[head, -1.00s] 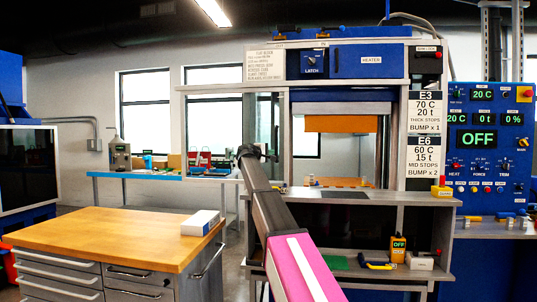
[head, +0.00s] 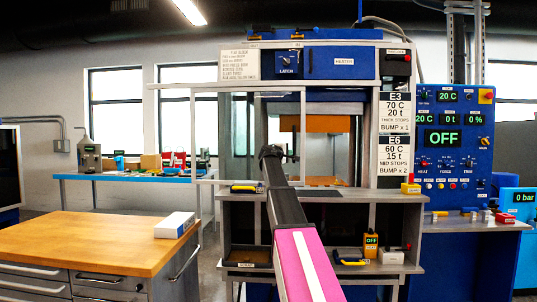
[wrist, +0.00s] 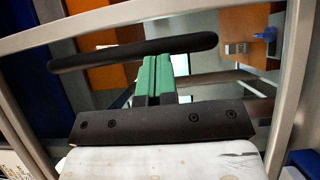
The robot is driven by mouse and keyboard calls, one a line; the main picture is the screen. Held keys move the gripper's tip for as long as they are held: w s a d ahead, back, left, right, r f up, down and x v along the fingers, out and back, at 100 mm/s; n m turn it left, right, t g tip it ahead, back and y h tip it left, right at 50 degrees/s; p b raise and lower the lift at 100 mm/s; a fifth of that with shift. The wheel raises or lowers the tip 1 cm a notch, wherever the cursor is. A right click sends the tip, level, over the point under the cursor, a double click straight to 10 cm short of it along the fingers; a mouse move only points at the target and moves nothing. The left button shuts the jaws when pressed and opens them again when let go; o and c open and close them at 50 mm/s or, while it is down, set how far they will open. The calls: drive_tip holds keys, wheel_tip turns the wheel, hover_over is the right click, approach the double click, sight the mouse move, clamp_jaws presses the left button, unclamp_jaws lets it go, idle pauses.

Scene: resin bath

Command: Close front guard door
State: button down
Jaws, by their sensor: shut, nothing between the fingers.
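The front guard door (head: 303,130) is a clear panel in a pale grey frame on the press front. In the head view it covers the left part of the press opening, and the right part is uncovered. In the wrist view the door frame (wrist: 95,22) crosses the top, with a long black bar handle (wrist: 130,52) in front of it. My gripper (wrist: 158,62) has its green fingers shut together and empty. Their tips are right beside the handle bar, and I cannot tell whether they touch it. In the head view my gripper (head: 270,152) is mostly hidden by my arm.
A wood-topped bench (head: 90,240) with a white box (head: 174,225) stands at left front. A grey shelf (head: 345,196) juts out below the opening. The blue control panel (head: 453,150) stands at right. A small yellow item (head: 410,187) sits on the shelf's right end.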

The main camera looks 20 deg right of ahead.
drive_tip(key=s+d, duration=0.4)
drive_tip(key=d, duration=0.7)
drive_tip(key=s+d, duration=0.4)
drive_tip(key=d, duration=0.8)
drive_tip(key=s+d, duration=0.4)
drive_tip(key=d, duration=0.8)
drive_tip(key=shift+s, duration=0.3)
drive_tip(key=shift+d+r, duration=0.1)
drive_tip(key=shift+d, duration=0.1)
drive_tip(key=w+a+v, duration=0.1)
drive_tip(key=w+v, duration=0.1)
drive_tip(key=v, duration=1.1)
drive_tip(key=shift+a, duration=0.6)
drive_tip(key=shift+w, duration=0.1)
